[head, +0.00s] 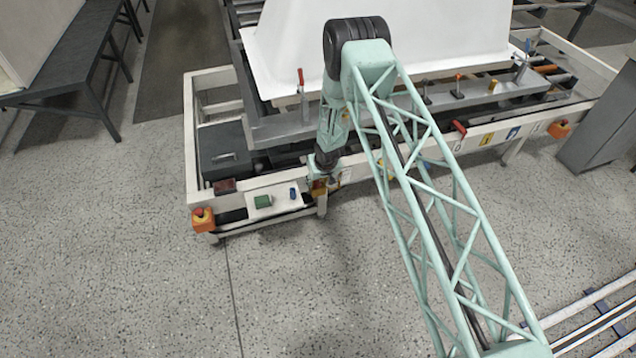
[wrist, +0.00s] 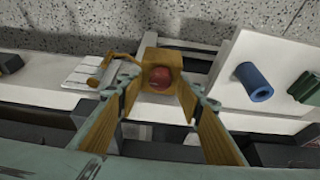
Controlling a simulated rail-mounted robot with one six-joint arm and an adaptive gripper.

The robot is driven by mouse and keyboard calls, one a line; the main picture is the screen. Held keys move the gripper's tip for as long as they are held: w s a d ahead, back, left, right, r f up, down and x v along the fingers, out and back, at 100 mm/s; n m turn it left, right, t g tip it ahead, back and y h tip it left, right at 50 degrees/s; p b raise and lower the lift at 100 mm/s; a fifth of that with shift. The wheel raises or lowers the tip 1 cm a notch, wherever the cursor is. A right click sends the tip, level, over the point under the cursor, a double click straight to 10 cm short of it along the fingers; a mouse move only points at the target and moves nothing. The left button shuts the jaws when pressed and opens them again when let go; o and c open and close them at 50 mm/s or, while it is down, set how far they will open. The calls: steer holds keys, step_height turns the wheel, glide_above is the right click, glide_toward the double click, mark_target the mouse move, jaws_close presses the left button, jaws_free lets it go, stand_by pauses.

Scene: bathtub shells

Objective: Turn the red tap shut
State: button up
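My gripper (wrist: 160,95) is open. In the wrist view its two tan-padded fingers stand apart on either side of a tan block (wrist: 151,62) with a dark red round part (wrist: 160,77) in its face. The block lies just beyond or between the fingertips; I cannot tell whether they touch it. A tan bent handle (wrist: 103,72) sits beside it to the left. I cannot tell whether the red part is the tap. In the head view my gripper (head: 322,180) is low at the frame's front rail, its fingers unclear. A red lever (head: 459,127) sits farther right on that rail.
A white panel holds a green block (head: 263,201) and a blue cylinder (head: 293,193), also blue in the wrist view (wrist: 254,82). The white tub shell (head: 440,35) stands behind on the frame. An orange corner box (head: 203,219) is at left. The front floor is clear.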

steer(key=shift+w+f, duration=0.15)
steer(key=shift+f, duration=0.05)
steer(key=c, duration=0.9)
